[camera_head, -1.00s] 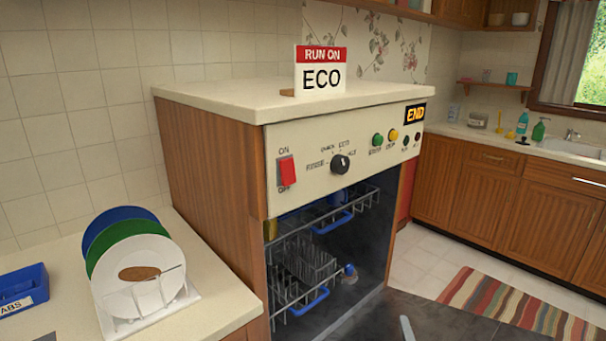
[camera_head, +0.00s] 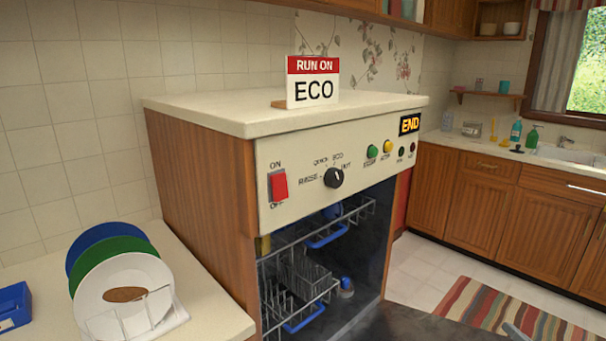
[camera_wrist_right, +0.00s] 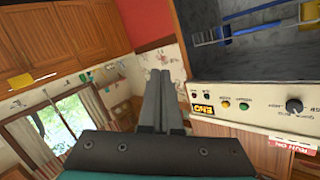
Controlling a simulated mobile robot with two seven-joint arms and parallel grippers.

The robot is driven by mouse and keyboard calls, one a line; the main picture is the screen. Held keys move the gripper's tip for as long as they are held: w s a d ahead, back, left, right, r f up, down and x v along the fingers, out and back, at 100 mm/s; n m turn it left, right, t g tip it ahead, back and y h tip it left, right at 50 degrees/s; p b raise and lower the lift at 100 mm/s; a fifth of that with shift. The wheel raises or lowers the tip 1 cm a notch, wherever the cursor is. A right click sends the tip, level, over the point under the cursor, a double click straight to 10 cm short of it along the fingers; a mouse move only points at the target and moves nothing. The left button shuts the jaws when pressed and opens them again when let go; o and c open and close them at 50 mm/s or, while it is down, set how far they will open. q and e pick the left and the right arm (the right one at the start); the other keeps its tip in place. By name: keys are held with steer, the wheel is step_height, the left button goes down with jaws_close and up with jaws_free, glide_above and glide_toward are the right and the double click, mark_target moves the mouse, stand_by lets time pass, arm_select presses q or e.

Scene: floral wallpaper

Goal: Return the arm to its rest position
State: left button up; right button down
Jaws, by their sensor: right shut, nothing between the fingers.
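My right gripper (camera_wrist_right: 160,78) shows in the right wrist view with its two grey fingers together and nothing between them. In the head view only a small grey piece of it (camera_head: 515,332) shows at the bottom edge, right of the dishwasher (camera_head: 200,170) and clear of it. The dishwasher front is open, and its control panel (camera_head: 285,155) carries a red switch, a black knob and a lit END display (camera_head: 410,124). The panel appears upside down at the right of the wrist view (camera_wrist_right: 265,105). My left gripper is not in view.
Blue, green and white plates stand in a rack (camera_head: 180,315) on the left counter, beside a blue box (camera_head: 14,306). A RUN ON ECO sign (camera_head: 313,82) stands on the dishwasher. A striped rug (camera_head: 490,305) lies on the floor; cabinets (camera_head: 480,200) line the right.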

steer(key=s+d+f+n+g+h, duration=0.4)
steer(key=s+d+f+n+g, duration=0.15)
steer(key=s+d+f, duration=0.85)
steer(key=s+d+f+n+g+h, duration=0.2)
steer(key=s+d+n+g+h, duration=0.15)
steer(key=s+d, duration=0.65)
steer(key=s+d+f+n+g+h, duration=0.2)
steer(key=s+d+g, duration=0.2)
steer(key=s+d, duration=0.55)
steer(key=s+a+f+m+g+y, duration=0.15)
steer(key=s+a+f, duration=0.25)
steer(key=a+f, duration=0.7)
steer(key=s+a+f+m+y, duration=0.1)
steer(key=s+a+f+y, duration=0.35)
steer(key=a, duration=0.95)
steer(key=a+f+y, duration=0.1)
steer(key=a+f, duration=0.3)
steer(key=a, duration=1.2)
steer(key=s+a+f+m+y, duration=0.1)
steer(key=a+f, duration=0.4)
steer(key=a, duration=1.1)
steer(key=shift+a+f+y, duration=0.2)
steer(key=shift+a+y, duration=0.1)
steer(key=shift+y, duration=0.45)
steer(key=shift+m, duration=0.25)
